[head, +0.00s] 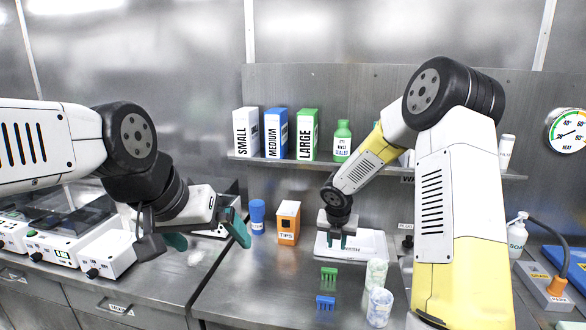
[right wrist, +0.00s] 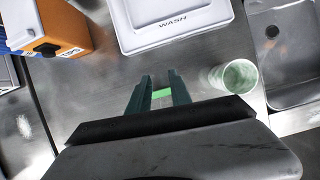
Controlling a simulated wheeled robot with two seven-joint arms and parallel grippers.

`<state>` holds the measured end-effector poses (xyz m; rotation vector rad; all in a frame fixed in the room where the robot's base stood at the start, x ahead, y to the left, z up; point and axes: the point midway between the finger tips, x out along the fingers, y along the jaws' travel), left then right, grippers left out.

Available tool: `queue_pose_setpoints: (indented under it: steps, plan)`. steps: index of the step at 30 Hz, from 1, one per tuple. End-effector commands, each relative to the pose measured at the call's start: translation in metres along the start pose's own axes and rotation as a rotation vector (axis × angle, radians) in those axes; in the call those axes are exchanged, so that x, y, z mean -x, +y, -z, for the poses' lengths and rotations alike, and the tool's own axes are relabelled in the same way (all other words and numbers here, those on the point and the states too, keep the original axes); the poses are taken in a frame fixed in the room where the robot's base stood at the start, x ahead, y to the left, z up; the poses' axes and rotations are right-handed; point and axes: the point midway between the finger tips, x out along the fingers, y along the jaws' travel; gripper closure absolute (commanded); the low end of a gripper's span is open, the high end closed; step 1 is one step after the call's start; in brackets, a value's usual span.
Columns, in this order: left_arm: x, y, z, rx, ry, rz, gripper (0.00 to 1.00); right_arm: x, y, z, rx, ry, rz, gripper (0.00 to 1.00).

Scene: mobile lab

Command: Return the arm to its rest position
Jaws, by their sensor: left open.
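My left gripper (head: 207,237) is at the left of the head view, over the left counter. Its two teal fingers are wide apart with nothing between them. My right gripper (head: 343,240) points down over the middle of the counter, in front of the white WASH tray (head: 375,246). In the right wrist view its fingers (right wrist: 160,90) are apart. A green piece shows between the fingers in the right wrist view (right wrist: 162,94), apparently lower down on the counter.
A blue-capped tub (head: 257,216) and an orange TIPS box (head: 288,222) stand left of the tray. A shelf (head: 390,168) with boxes runs behind. A sink (right wrist: 286,50) is at right.

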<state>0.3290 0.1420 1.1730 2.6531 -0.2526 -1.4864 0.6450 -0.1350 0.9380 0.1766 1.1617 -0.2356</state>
Motion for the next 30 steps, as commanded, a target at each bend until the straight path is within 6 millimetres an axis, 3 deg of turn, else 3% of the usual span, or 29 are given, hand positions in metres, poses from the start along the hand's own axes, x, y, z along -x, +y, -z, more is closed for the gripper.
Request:
queue_pose_setpoints:
  steps: [8,17,23,30]
  plan:
    - [0.000,0.000,0.000,0.000,0.000,0.000,0.00,0.037,-0.014,-0.002,-0.208,-0.017,0.019,0.75]
    - [0.000,0.000,0.000,0.000,0.000,0.000,0.00,0.110,-0.041,0.005,-0.657,-0.051,0.028,0.75]
    - [0.000,0.000,0.000,0.000,-0.001,0.000,0.00,0.189,-0.068,0.033,-1.209,-0.066,-0.006,0.75]
    - [0.000,0.000,0.000,0.000,0.000,0.000,0.00,0.274,-0.091,0.099,-2.003,0.035,-0.108,0.75]
